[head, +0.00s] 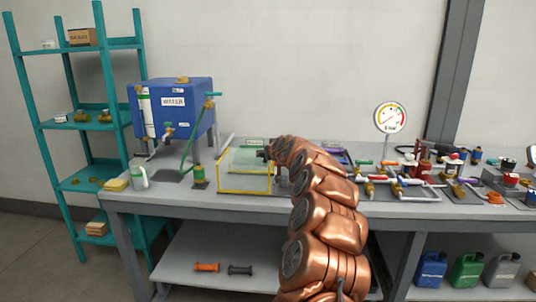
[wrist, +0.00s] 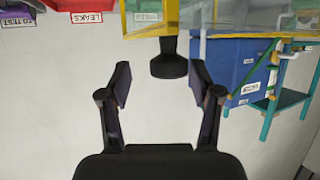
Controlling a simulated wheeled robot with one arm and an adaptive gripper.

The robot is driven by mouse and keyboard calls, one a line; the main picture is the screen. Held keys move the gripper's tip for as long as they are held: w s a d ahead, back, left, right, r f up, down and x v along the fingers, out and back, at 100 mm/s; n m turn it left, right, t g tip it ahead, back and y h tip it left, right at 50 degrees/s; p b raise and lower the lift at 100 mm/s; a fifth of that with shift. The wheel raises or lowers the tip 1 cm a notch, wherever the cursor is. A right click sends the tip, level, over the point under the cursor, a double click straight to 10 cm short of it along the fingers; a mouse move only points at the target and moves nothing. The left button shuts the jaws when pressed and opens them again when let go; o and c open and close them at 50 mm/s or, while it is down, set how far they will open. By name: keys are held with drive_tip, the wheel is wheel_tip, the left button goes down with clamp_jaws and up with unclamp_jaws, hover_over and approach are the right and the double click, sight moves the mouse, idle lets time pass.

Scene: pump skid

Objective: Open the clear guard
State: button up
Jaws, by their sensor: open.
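The clear guard (head: 245,182) is a see-through box with yellow edges. It stands on the bench and looks shut. In the wrist view, which is upside down, its yellow-edged panel (wrist: 143,24) shows at the top. A black knob (wrist: 168,66) sticks out from the guard's yellow edge. My gripper (wrist: 160,72) is open, with one finger on each side of the knob and a gap on both sides. In the head view my gripper (head: 266,154) is small and dark at the guard's upper right, partly hidden by my copper arm.
The blue water tank (head: 172,108) stands left of the guard, with a green hose and a green-and-yellow fitting (head: 198,175) between them. Pipes, valves and a round gauge (head: 391,117) stand to the right. A teal shelf (head: 75,126) is at the far left.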

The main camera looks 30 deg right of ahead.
drive_tip(key=v, duration=1.1)
idle(0.6)
drive_tip(key=s+a+f+n+g+y+p, duration=0.1)
drive_tip(key=s+a+g+y+p, duration=0.1)
drive_tip(key=s+a, duration=0.55)
drive_tip(key=s+a+n+g+y+p, duration=0.15)
drive_tip(key=s+a, duration=0.25)
drive_tip(key=a, duration=0.6)
drive_tip(key=s+a+f+n+g+y+p, duration=0.1)
drive_tip(key=s+a+g+y, duration=0.15)
drive_tip(key=s+a, duration=0.45)
drive_tip(key=s+a+f+g+h+p, duration=0.1)
drive_tip(key=s+a+g, duration=0.1)
drive_tip(key=s, duration=0.9)
drive_tip(key=s+a+f+g+h+p, duration=0.1)
drive_tip(key=s+g, duration=0.3)
drive_tip(key=s, duration=0.7)
drive_tip(key=s+a+f+g+p, duration=0.2)
drive_tip(key=s+a+f+g, duration=0.1)
drive_tip(key=s, duration=0.9)
drive_tip(key=shift+a+m+h+p, duration=0.3)
drive_tip(key=shift+a+m+h, duration=0.05)
drive_tip(key=shift+h, duration=0.05)
drive_tip(key=shift+s+d, duration=0.1)
